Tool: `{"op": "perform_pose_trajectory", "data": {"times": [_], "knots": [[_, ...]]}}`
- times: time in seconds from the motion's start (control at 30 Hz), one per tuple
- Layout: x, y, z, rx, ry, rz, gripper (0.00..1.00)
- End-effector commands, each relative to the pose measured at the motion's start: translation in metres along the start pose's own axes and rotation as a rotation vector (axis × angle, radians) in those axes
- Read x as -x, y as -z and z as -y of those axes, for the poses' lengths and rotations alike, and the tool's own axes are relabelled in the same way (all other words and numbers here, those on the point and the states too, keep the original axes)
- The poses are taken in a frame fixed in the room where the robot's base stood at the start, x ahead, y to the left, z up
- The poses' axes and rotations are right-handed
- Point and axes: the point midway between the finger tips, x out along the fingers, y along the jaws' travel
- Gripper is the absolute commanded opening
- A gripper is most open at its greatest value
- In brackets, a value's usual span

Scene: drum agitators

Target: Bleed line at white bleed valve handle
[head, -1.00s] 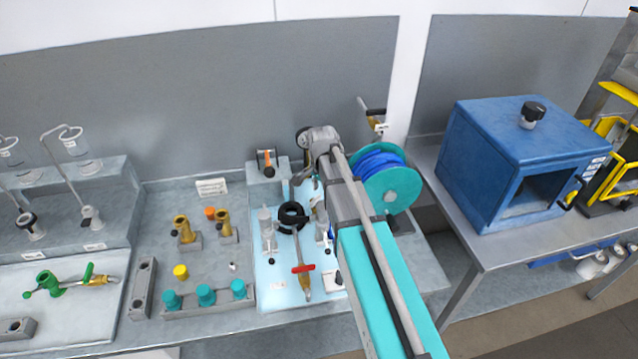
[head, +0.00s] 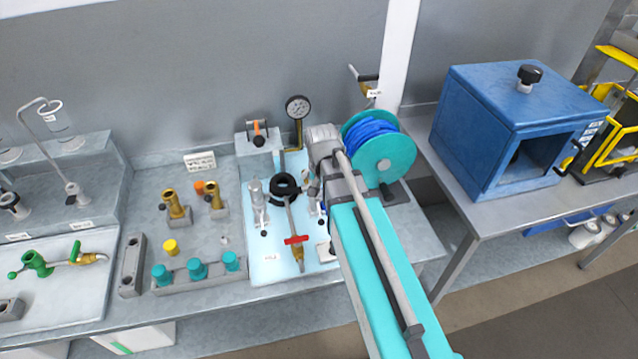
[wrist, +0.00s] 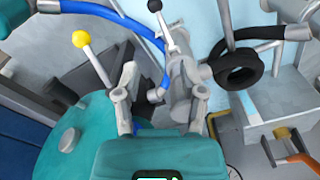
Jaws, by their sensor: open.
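A light-blue board (head: 262,272) carries grey-white valve bodies, a black ring (head: 285,185) and a red handle (head: 296,240). I cannot single out the white bleed valve handle with certainty. In the wrist view a pale grey valve body (wrist: 181,75) with a black-knobbed lever (wrist: 157,10) stands just beyond and right of the gap between the fingers. In the head view my arm's wrist hangs over the board's right side and hides part of the fittings there.
A teal reel with blue hose (head: 382,158) stands close right of my wrist. A yellow-knobbed lever (wrist: 82,40) is left of the fingers in the wrist view. A pressure gauge (head: 298,108) and an orange-handled box (head: 258,135) are behind. A blue cabinet (head: 510,130) is right.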

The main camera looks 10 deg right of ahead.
Motion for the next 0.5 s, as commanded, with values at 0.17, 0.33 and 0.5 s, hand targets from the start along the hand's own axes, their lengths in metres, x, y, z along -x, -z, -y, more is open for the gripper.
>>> {"op": "perform_pose_trajectory", "data": {"times": [0.17, 0.33, 0.5], "knots": [[-0.019, -0.015, -0.007, 0.072, -0.002, 0.004, 0.53], [-0.033, -0.027, -0.013, 0.141, -0.003, 0.007, 0.53], [-0.046, -0.039, -0.019, 0.21, -0.004, 0.011, 0.53]]}}
